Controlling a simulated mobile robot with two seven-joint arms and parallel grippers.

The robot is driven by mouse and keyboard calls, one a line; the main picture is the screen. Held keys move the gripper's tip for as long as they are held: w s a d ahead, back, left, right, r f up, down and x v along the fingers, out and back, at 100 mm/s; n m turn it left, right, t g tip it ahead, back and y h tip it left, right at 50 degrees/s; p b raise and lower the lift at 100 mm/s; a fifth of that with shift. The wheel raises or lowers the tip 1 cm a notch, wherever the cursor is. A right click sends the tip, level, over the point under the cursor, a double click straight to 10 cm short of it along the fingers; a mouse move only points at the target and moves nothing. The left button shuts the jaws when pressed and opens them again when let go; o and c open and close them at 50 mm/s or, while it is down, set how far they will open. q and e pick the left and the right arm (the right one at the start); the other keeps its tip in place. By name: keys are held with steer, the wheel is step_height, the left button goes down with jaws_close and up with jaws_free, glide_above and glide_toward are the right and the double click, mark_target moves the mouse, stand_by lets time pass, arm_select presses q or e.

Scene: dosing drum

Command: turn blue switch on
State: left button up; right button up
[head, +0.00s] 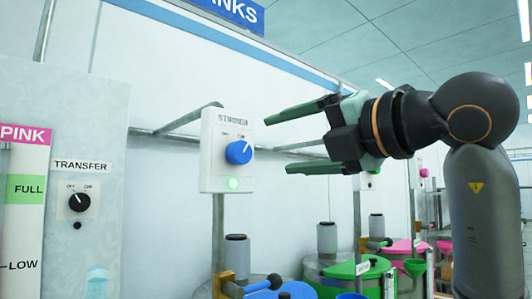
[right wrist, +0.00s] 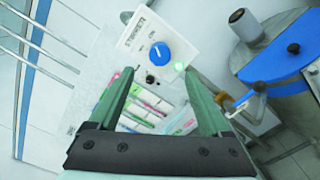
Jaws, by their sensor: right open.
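The blue switch (head: 238,152) is a round blue knob on a white box labelled STIRRER (head: 213,165). Its white mark points up and right, toward the ON label. A green lamp (head: 232,183) below the knob is lit. In the right wrist view the blue knob (right wrist: 157,51) and green lamp (right wrist: 179,66) lie past the fingertips. My right gripper (head: 277,144) is open and empty. It appears just right of the box, with its fingers pointing left, apart from the knob. My left gripper is in neither view.
A TRANSFER panel with a black knob (head: 80,202) is at the left, beside a PINK level gauge (head: 24,190). Drums with green (head: 350,268) and pink lids stand below right. A metal post (head: 218,235) carries the stirrer box.

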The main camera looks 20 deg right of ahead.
steer(key=shift+v, duration=1.2)
